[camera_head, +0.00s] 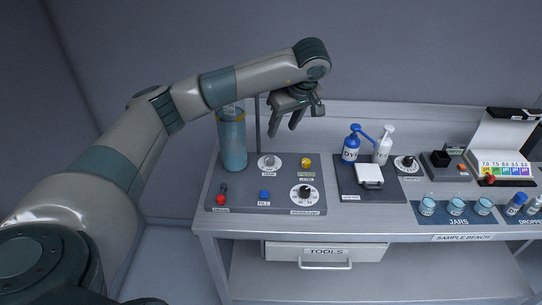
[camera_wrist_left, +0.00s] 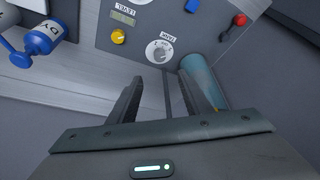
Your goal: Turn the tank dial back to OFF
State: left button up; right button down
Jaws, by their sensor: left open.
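The tank dial (camera_head: 269,162) is a light round knob labelled TANK on the grey panel, beside the clear tank (camera_head: 233,150) of blue liquid. In the left wrist view the tank dial (camera_wrist_left: 159,51) lies beyond my fingertips, with nothing between the fingers touching it. Its pointer setting is too small to read. My left gripper (camera_head: 284,130) is open and empty, above and behind the dial in the head view. It also shows in the left wrist view (camera_wrist_left: 160,85), its two fingers spread. My right gripper is out of view.
The panel holds a yellow knob (camera_head: 307,162), a black dial (camera_head: 304,194), a blue button (camera_head: 264,195) and a red lever (camera_head: 222,192). A thin post stands behind the panel near my gripper. Blue and white bottles (camera_head: 351,146) stand to the right, with jars (camera_head: 456,206) beyond.

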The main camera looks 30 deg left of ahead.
aim_at(270, 158)
pick_arm(q)
jog(key=shift+f, duration=0.15)
jog(key=p+x, duration=0.6)
jog(key=x, duration=0.9)
jog(key=shift+a+f, duration=0.15)
jog(key=shift+f, duration=0.2)
jog(key=shift+w+a+f+p, duration=0.1)
jog(key=shift+f+p, duration=0.1)
jog(key=shift+f, duration=0.15)
jog(key=shift+w+a+f+p, duration=0.1)
jog(key=shift+f+p, duration=0.05)
jog(key=shift+f, duration=0.15)
jog(key=c, duration=1.1)
